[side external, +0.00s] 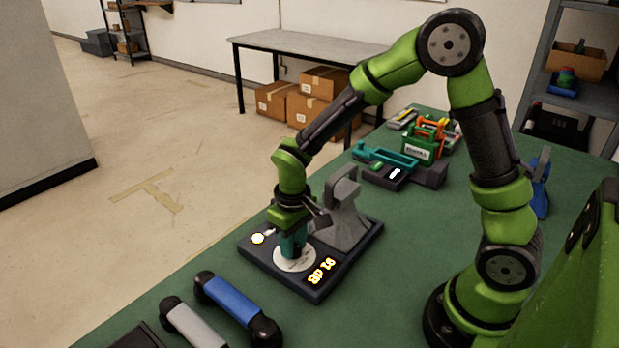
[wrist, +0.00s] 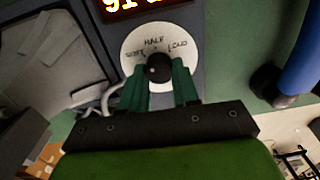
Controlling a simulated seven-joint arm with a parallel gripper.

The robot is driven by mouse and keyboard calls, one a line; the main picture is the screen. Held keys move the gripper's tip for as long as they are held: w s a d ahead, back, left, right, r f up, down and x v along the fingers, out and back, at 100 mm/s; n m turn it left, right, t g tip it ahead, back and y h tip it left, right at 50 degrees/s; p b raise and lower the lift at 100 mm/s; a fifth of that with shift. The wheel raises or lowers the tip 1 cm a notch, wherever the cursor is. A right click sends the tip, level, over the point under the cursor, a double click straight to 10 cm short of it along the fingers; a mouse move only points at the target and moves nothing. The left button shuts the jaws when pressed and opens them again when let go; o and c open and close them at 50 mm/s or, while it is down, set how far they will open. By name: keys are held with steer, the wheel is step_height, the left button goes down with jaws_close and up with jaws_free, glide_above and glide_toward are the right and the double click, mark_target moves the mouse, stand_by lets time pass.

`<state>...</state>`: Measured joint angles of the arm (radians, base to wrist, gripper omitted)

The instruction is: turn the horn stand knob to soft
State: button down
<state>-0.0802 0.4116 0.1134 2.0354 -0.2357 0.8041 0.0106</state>
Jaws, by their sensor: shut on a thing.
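The horn stand (side external: 352,252) is a dark base with a grey horn holder (side external: 343,215) at its back, standing on the green table. On its near part is a round white dial plate (side external: 294,259), also clear in the wrist view (wrist: 134,74). Words are printed round the dial: HALF in the middle, LOUD to the right, and what looks like SOFT to the left. The dark round knob (wrist: 159,67) sits at the dial's centre. My gripper (side external: 290,250) points down over the dial, its teal fingers shut on the knob (wrist: 165,80). I cannot tell where the knob's pointer aims.
A lit amber display (side external: 321,271) is on the base beside the dial, and a round lamp (side external: 258,239) glows at its left. A blue handset (side external: 230,299) and a grey handset (side external: 190,325) lie in front. A teal device (side external: 385,157) stands behind.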

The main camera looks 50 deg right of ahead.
mark_target(295, 244)
steer(key=shift+n, duration=0.6)
steer(key=shift+r, duration=0.1)
steer(key=c, duration=0.8)
jaws_free()
steer(key=r, duration=1.6)
steer(key=shift+d+r, duration=0.25)
steer(key=shift+r, duration=0.15)
steer(key=s+d+r+m+t, duration=0.1)
steer(key=s+t, duration=0.1)
steer(key=s, duration=0.2)
steer(key=s+d+r+m+t+y, duration=0.1)
steer(key=s+m+t, duration=0.1)
steer(key=s, duration=0.2)
steer(key=s+d+r+m+t, duration=0.1)
steer(key=s+m+t, duration=0.1)
steer(key=s+t, duration=0.1)
steer(key=shift+s+d+r+y, duration=0.1)
steer(key=shift+s+r+y, duration=0.05)
steer(key=shift+s, duration=0.3)
steer(key=shift+s+d+r+y, duration=0.1)
steer(key=shift+s+r+y, duration=0.05)
steer(key=shift+s, duration=0.25)
